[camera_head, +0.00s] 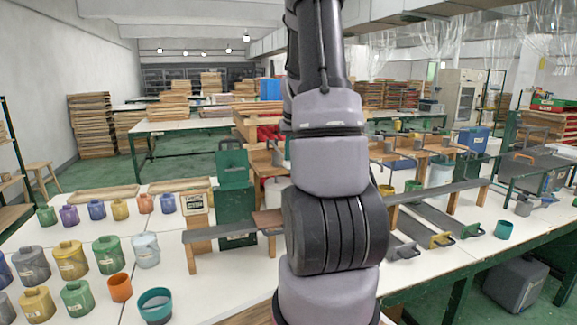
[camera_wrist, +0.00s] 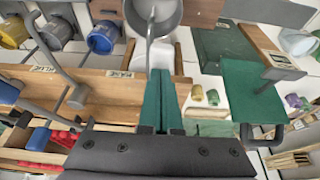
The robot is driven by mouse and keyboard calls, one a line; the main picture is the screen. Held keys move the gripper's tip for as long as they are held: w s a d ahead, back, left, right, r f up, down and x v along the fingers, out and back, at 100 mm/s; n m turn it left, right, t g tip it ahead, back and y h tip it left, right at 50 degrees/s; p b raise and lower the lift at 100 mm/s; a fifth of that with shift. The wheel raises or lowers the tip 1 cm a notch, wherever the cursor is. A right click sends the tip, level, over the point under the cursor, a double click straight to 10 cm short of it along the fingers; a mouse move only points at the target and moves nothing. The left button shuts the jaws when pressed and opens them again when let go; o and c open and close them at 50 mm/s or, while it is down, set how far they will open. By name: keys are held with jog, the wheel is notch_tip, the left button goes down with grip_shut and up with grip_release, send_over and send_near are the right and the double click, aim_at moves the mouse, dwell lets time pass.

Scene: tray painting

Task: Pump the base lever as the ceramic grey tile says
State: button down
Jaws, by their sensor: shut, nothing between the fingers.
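A white BASE label (camera_wrist: 120,74) is on a wooden board in the wrist view, left of my gripper (camera_wrist: 160,74). My gripper's green fingers are shut together and empty. A slim grey rod (camera_wrist: 150,45) runs from a grey round pot (camera_wrist: 178,15) down towards the fingertips; I cannot tell whether they touch, or whether it is the base lever. A grey lever with a round knob (camera_wrist: 78,97) slants between the BASE label and a BLUE label (camera_wrist: 42,69). In the head view my arm hides the gripper and the pump. I cannot pick out the ceramic grey tile.
A green box-like stand (camera_wrist: 252,92) is right of the fingers in the wrist view. In the head view, several coloured pots, including an orange cup (camera_head: 120,288) and a teal cup (camera_head: 155,306), stand on the white table (camera_head: 215,285). A grey raised shelf (camera_head: 228,232) is left of my arm.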

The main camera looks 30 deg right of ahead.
notch_tip(320, 180, up, 10)
jog(key=shift+f, duration=0.25)
dwell(0.3)
dwell(0.7)
